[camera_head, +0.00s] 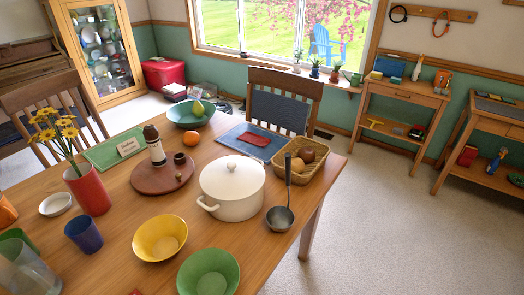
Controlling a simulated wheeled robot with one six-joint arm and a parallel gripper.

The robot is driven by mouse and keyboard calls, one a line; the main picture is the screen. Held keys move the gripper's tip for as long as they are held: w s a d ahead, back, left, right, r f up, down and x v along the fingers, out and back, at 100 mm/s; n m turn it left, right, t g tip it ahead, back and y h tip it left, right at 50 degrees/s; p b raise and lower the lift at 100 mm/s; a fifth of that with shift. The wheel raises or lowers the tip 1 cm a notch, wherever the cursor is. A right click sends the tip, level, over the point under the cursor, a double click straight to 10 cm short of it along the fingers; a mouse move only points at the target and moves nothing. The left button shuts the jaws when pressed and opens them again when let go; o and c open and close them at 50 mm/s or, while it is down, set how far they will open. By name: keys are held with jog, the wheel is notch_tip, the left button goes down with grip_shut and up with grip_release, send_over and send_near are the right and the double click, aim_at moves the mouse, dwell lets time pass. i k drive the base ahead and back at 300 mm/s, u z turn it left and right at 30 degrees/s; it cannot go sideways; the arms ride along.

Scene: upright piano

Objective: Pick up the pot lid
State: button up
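A white pot (231,202) with side handles stands on the wooden table, near the middle of the head camera view. Its white pot lid (231,176) sits on top of the pot, with a small round knob at its centre. My gripper is not in view, so I cannot see where it is or whether it holds anything.
A round wooden board (150,182) bearing a bottle lies to the left. Yellow (158,240) and green (209,274) bowls stand in front.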

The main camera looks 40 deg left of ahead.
aim_at(231, 178)
jog(key=i, duration=1.25)
jog(key=u, duration=2.95)
